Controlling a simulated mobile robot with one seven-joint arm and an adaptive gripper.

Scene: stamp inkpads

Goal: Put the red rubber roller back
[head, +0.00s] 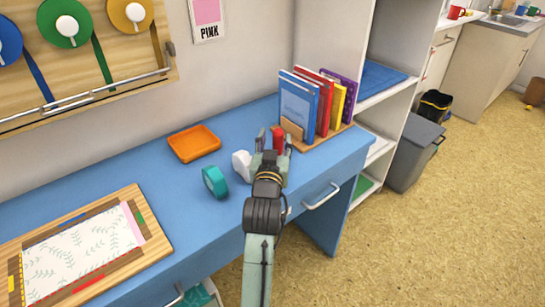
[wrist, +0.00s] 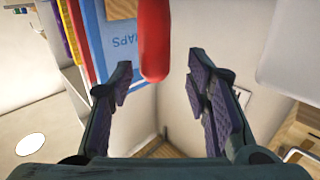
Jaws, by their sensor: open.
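A red rounded thing (head: 278,140), which looks like the red rubber roller or part of it, shows at the far right end of the blue desk, just in front of the book stand. In the wrist view, a red rod with a rounded end (wrist: 154,42) comes in from the top edge. My gripper (head: 274,139) is open, with its fingers on either side of the red thing in the head view. In the wrist view, my gripper (wrist: 162,82) shows clear gaps between the rod and both fingers. The rest of the roller is hidden or out of frame.
A book stand (head: 341,127) stands close beyond my gripper. A white object (head: 241,165) and a teal tape roll (head: 214,181) lie just left of it. An orange tray (head: 194,143) and a wooden board (head: 150,253) are further left. Blue desk between them is clear.

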